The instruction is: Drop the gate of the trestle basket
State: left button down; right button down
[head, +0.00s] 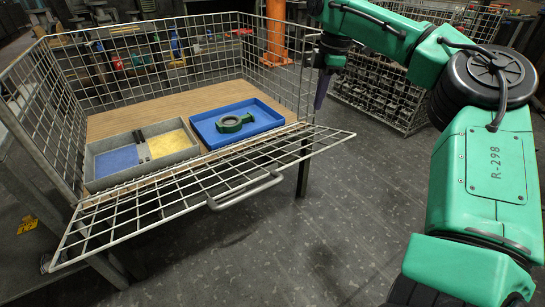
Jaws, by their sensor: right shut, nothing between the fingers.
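The trestle basket (95,55) is a wire mesh cage on legs with a wooden floor (120,118). Its front gate (150,212) is a mesh panel folded outward from the front edge, lying low and sloping toward me. A grey bar handle (245,190) sits on the gate's outer edge. My right gripper (321,98) is shut and empty, pointing down just right of the basket's side mesh, beyond the gate's right end and apart from the handle. My left gripper is out of view.
On the basket floor are a grey tray (141,151) with blue and yellow sections and a blue tray (272,123) holding a green ring-shaped casting (233,122). Another wire basket (385,95) stands behind my right arm. The floor (330,220) right of the gate is clear.

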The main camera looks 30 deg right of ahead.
jog(key=s+a+r+n+g+y, duration=0.1)
jog(key=a+r+n, duration=0.15)
jog(key=a, duration=0.55)
jog(key=s+a+r+n+g+y, duration=0.15)
jog(key=a+n, duration=0.25)
jog(key=a, duration=0.4)
send_near(271, 171)
jog(key=shift+g+h, duration=0.25)
jog(key=shift+h, duration=0.1)
jog(key=x, duration=0.2)
jog(key=a+x, duration=0.1)
jog(key=x, duration=0.2)
jog(key=shift+w+f, duration=0.1)
jog(key=shift+w, duration=0.1)
jog(key=shift+s+d+f, duration=0.1)
jog(key=shift+s+f, duration=0.05)
jog(key=shift+f, duration=0.35)
